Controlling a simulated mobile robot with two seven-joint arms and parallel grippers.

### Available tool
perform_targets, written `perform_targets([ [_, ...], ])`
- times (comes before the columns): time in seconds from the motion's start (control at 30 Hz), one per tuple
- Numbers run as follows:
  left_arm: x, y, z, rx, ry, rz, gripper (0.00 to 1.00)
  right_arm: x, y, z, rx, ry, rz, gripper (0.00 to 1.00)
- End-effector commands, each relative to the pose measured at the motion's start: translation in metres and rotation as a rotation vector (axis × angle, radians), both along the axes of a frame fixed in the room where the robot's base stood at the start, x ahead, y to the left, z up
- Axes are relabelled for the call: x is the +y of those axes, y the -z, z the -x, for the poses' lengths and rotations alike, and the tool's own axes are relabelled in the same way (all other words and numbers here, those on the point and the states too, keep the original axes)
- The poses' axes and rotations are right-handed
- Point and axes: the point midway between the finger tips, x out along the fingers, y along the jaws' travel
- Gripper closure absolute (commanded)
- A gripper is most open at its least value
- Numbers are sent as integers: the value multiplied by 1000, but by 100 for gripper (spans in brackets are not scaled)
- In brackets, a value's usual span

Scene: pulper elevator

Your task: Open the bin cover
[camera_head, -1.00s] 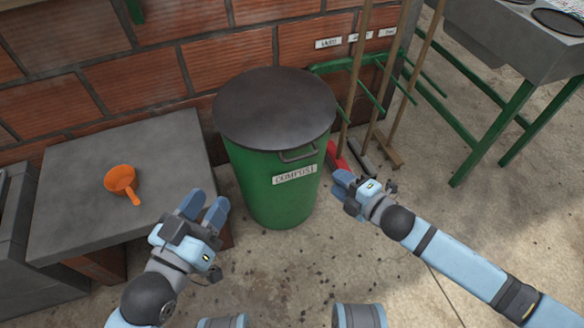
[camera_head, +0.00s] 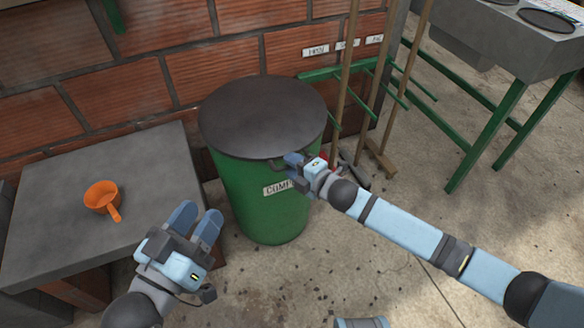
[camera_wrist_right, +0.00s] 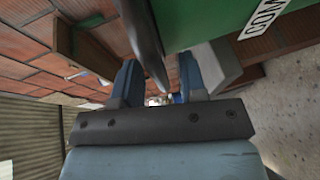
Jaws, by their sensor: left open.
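The green compost bin (camera_head: 258,200) stands upright by the brick wall, with its round dark cover (camera_head: 262,115) lying flat on top. The cover's front handle is largely hidden by my right gripper (camera_head: 292,164) in the head view. Whether a finger touches the handle is unclear. My left gripper (camera_head: 198,218) is open and empty, left of the bin and in front of the slab.
A green rack (camera_head: 390,80) with upright wooden handles stands behind right. A green-legged sink table (camera_head: 495,130) is at far right.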

Motion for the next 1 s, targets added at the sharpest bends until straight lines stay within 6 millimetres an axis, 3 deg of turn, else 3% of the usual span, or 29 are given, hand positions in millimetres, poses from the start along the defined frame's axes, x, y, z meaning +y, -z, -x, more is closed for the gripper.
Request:
perform_targets([
  [0.37,0,2,0,7,3,-3,57,3,1,-4,-1,0,1,64],
  [0.5,0,2,0,6,2,-3,57,3,1,-4,1,0,1,96],
  [0.53,0,2,0,6,2,-3,57,3,1,-4,-1,0,1,100],
  [0.77,0,0,0,5,2,-3,57,3,0,-3,1,0,1,100],
  [1.0,2,-22,1,-50,-17,24,57,3,-13,0,19,0,8,100],
])
